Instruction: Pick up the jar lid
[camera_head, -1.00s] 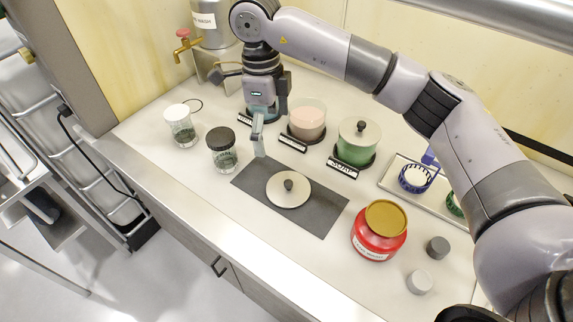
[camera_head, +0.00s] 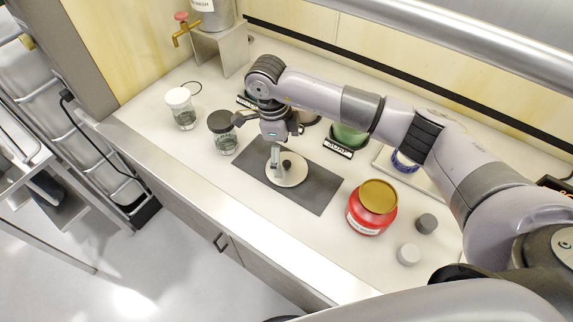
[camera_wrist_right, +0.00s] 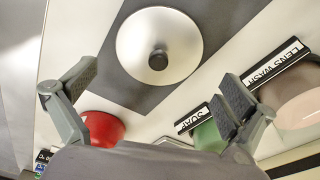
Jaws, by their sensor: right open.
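The jar lid (camera_head: 291,178) is a pale round disc with a dark knob. It lies flat, knob up, on a dark grey mat (camera_head: 321,190) on the counter. My right gripper (camera_head: 275,152) is just above the lid's far left part in the head view and hides some of it. In the right wrist view the whole lid (camera_wrist_right: 185,48) shows beyond the gripper (camera_wrist_right: 158,86), whose fingers are spread wide with nothing between them. The lid appears apart from the fingers. My left gripper is not in view.
A red jar with a gold lid (camera_head: 379,196) stands right of the mat. Two glass jars, one white-lidded (camera_head: 180,97) and one black-lidded (camera_head: 219,122), stand left. A green jar (camera_head: 350,136) is behind. Small grey (camera_head: 426,223) and white (camera_head: 408,254) pieces lie at right.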

